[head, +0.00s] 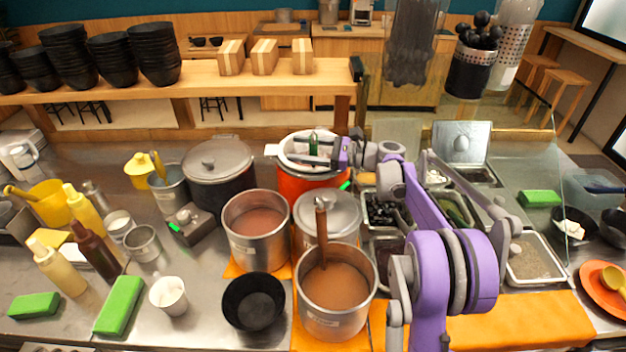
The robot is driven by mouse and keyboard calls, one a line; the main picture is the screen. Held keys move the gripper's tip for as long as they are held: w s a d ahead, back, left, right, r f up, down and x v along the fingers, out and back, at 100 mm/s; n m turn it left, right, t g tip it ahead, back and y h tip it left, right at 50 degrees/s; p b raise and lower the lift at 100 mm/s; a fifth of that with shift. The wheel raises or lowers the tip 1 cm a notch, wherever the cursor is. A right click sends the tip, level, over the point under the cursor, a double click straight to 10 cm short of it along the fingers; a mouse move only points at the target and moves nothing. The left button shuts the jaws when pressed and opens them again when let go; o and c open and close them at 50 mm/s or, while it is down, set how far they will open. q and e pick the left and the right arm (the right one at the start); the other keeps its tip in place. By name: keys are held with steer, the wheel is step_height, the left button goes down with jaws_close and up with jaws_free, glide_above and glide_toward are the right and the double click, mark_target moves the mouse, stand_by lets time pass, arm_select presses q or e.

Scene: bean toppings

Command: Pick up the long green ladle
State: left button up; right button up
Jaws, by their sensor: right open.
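My right gripper (314,150) reaches in from the right over the pot's pale rim. Its jaws are open, with one finger on the far side and one on the near side of the green handle. I cannot tell whether either finger touches it. My left gripper is not in view.
A lidded dark pot (217,163) stands left of the orange pot. In front are steel pots (256,228) of brown sauce, one with a brown-handled ladle (321,225). Topping trays (533,258) lie right, behind my right arm. A black bowl (253,301) sits at the front.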

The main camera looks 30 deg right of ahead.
steer(key=shift+s, duration=0.15)
steer(key=shift+c, duration=1.2)
jaws_close()
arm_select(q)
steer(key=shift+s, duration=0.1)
arm_select(e)
steer(key=shift+r, duration=0.1)
